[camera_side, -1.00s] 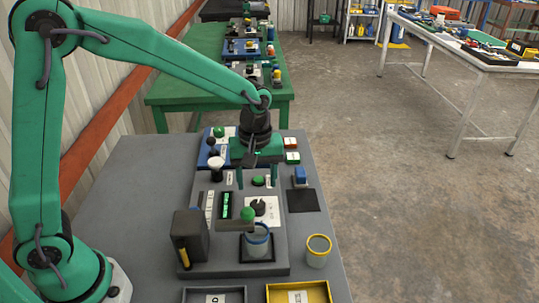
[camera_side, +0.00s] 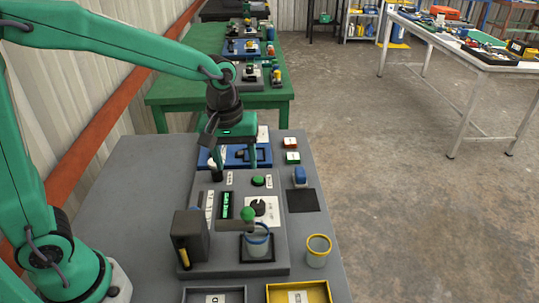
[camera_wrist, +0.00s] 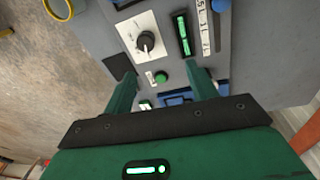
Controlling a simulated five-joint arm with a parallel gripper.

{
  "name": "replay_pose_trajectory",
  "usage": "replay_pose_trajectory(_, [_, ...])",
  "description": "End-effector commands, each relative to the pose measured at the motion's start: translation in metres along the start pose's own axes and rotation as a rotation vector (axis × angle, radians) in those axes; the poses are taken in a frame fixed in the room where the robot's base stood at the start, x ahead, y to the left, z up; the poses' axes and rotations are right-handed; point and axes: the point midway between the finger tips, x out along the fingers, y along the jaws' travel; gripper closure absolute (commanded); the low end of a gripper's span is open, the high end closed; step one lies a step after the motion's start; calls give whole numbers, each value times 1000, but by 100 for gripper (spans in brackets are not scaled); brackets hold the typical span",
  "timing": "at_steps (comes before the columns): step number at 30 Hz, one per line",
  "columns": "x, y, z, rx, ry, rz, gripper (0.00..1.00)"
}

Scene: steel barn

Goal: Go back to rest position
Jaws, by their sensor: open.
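My gripper (camera_side: 234,164) is raised over the far part of the grey control panel in the side view, with its two green fingers pointing down. The fingers stand apart and nothing shows between them. In the wrist view my gripper (camera_wrist: 162,90) also has its fingers spread, with the panel below. The panel (camera_side: 215,258) carries a green button (camera_side: 258,181), a black dial (camera_side: 260,207) on a white plate and a lit green display (camera_side: 225,205). The fingers appear clear of the panel.
A grey cup with a blue rim (camera_side: 257,241) stands on the panel. A yellow-rimmed cup (camera_side: 318,250) is to its right. A black box (camera_side: 191,236), a yellow tray (camera_side: 298,301) and a blue tray (camera_side: 262,154) are on the table. The table's left part is clear.

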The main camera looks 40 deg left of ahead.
Motion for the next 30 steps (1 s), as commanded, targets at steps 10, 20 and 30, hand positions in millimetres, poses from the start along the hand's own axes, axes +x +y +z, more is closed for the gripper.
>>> replay_pose_trajectory(10, [-49,-50,15,216,104,77,43])
replay_pose_trajectory(20, [-77,-95,36,422,222,114,43])
replay_pose_trajectory(30, [-87,-134,59,612,342,116,43])
